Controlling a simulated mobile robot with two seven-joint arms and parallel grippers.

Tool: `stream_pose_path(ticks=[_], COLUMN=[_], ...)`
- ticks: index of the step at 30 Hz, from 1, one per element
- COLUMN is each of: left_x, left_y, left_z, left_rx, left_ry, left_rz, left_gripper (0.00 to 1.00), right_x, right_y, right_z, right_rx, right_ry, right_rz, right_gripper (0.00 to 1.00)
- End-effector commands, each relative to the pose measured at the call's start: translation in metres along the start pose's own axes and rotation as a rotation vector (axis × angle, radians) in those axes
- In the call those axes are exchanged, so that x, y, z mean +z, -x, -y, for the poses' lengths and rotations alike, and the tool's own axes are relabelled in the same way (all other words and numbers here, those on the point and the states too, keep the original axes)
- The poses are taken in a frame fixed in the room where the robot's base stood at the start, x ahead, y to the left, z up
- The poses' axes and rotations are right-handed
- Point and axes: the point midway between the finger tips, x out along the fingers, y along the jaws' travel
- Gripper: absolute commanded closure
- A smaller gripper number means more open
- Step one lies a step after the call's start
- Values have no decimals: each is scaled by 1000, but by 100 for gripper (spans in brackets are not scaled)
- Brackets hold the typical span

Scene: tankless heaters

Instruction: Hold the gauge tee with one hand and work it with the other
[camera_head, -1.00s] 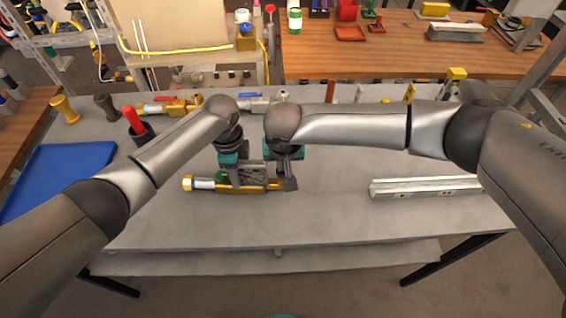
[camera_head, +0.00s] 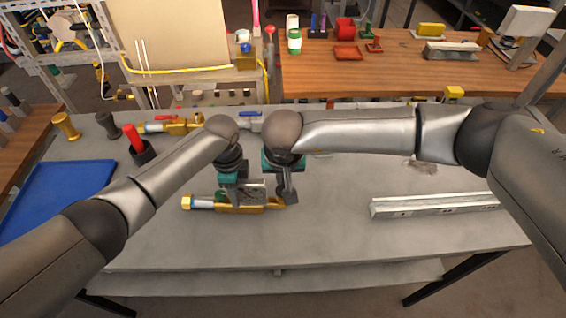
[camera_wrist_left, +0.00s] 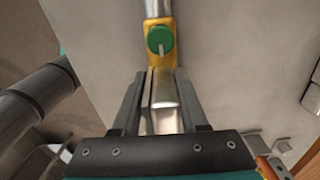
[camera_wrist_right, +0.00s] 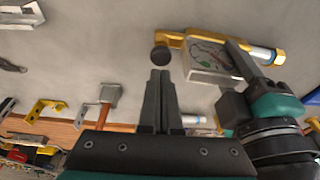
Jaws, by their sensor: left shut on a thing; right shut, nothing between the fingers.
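The gauge tee (camera_head: 262,208) is a brass body with a pale pipe end and brass nut at its left, lying level just above or on the grey table; I cannot tell which. Its square gauge face shows in the right wrist view (camera_wrist_right: 208,55). A green knob (camera_wrist_left: 160,40) on it shows in the left wrist view. My left gripper (camera_wrist_left: 160,90) is shut on the tee around a silvery block. My right gripper (camera_wrist_right: 160,75) is shut and empty at the tee's right end, its tips by a dark round knob (camera_wrist_right: 160,56). Contact there is unclear.
A blue tray (camera_head: 60,190) lies at the left of the table, near a dark cup (camera_head: 140,151) with a red handle. Brass valve parts (camera_head: 175,126) lie behind my left arm. A metal rail (camera_head: 435,204) lies at the right. The front middle of the table is clear.

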Motion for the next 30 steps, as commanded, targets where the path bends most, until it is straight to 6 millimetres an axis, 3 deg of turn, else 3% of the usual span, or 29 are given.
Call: stream_pose_path(ticks=[6,12,18,30], left_x=[0,0,0,0], left_y=[1,1,1,1], left_z=[1,1,1,1], left_rx=[-2,-2,-2,-3], left_ry=[0,0,0,0], left_rz=[-1,-1,-1,-1], left_gripper=[100,100,100,100], right_x=[-1,-1,0,0], right_y=[45,75,86,86], right_z=[0,0,0,0], right_rx=[-2,-1,0,0], right_ry=[1,0,-1,0], right_rz=[-4,-3,-1,-2], right_gripper=[100,100,100,100])
